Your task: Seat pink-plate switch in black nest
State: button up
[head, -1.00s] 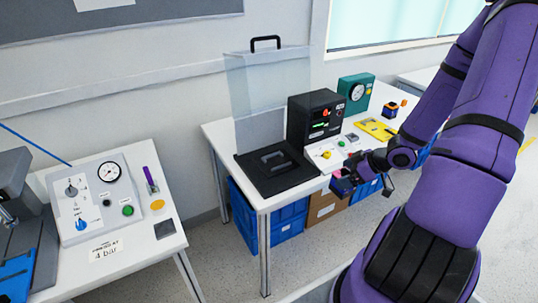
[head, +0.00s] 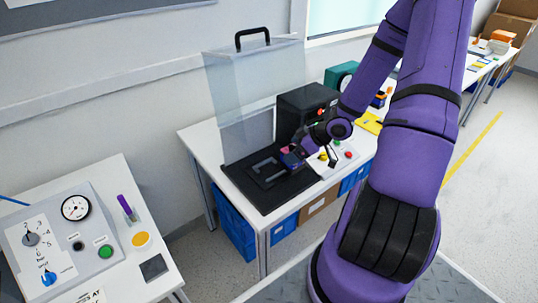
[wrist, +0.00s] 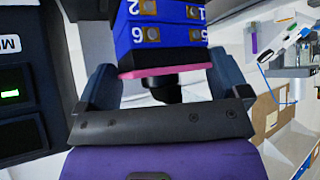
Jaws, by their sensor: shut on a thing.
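My gripper (head: 292,158) is shut on the pink-plate switch (wrist: 165,40) and holds it over the right end of the black nest (head: 262,196). In the wrist view the switch is a blue block with numbered terminals, a black layer and a pink plate (wrist: 160,72) on the side toward my gripper, between the two fingers. The nest is a flat black base with a raised frame and recess at its middle. In the head view the switch is small and partly hidden by my gripper, so its gap to the nest cannot be told.
A clear guard (head: 240,95) with a black handle stands upright behind the nest. A black instrument box (head: 300,112) and a white button panel (head: 345,153) stand close to the right of the nest. A second table (head: 130,215) with a control panel is at left.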

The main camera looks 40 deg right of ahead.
jog(key=w+a+f, duration=0.1)
jog(key=w, duration=0.1)
jog(key=w+a+f, duration=0.1)
jog(key=w+a, duration=0.1)
jog(key=w+a+f, duration=0.1)
jog(key=w, duration=0.2)
jog(key=shift+a+f, duration=0.25)
jog(key=shift+a, duration=0.05)
jog(key=shift+f, duration=0.4)
jog(key=shift+f, duration=0.15)
jog(key=o, duration=0.7)
jog(key=v, duration=1.2)
